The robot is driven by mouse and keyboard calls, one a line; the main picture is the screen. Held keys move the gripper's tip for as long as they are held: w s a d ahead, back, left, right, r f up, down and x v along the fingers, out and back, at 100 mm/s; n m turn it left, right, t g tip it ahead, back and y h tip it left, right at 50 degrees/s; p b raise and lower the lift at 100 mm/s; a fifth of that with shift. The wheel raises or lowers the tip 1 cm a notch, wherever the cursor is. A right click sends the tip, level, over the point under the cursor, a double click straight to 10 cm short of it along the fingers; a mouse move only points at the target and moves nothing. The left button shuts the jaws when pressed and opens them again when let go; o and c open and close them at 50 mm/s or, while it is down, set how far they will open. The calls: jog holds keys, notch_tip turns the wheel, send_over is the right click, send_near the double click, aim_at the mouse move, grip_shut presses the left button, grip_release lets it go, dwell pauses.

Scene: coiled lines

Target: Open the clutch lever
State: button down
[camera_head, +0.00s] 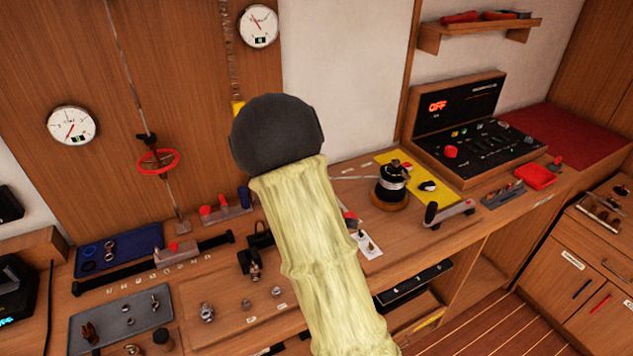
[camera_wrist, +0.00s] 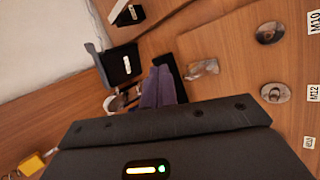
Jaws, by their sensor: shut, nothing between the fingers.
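I cannot tell for certain which part is the clutch lever. A grey lever with a black knob (camera_head: 432,212) stands on the bench right of the arm, in front of the winch (camera_head: 392,185). A grey fitting with red handles (camera_head: 207,211) sits left of the arm. My arm, in a pale yellow sleeve, crosses the middle of the head view and hides part of the bench. In the wrist view my gripper (camera_wrist: 160,85) shows purple fingers close together with nothing between them, above the wooden bench. A black fitting (camera_wrist: 120,64) lies just beyond the fingers. Contact cannot be told.
Round metal parts (camera_wrist: 275,93) lie by the labels M10 and M12. A blue tray (camera_head: 118,249) and a grey tray (camera_head: 120,320) hold small parts at the left. A black panel case (camera_head: 470,130) stands open at the right. Gauges hang on the wall.

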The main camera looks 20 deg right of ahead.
jog(key=w+d+n+t+h, duration=0.1)
jog(key=w+d+n+t, duration=0.4)
jog(key=w+n, duration=0.4)
jog(key=n, duration=0.7)
jog(key=shift+w+r+h, duration=0.3)
jog(key=shift+r, duration=0.1)
jog(key=shift+d+p, duration=0.1)
jog(key=shift+p, duration=0.2)
jog(key=shift+p+x, duration=1.45)
jog(key=shift+x, duration=3.55)
jog(key=shift+w+r+n, duration=0.1)
jog(key=shift+w+n, duration=0.05)
jog(key=shift+n, duration=0.15)
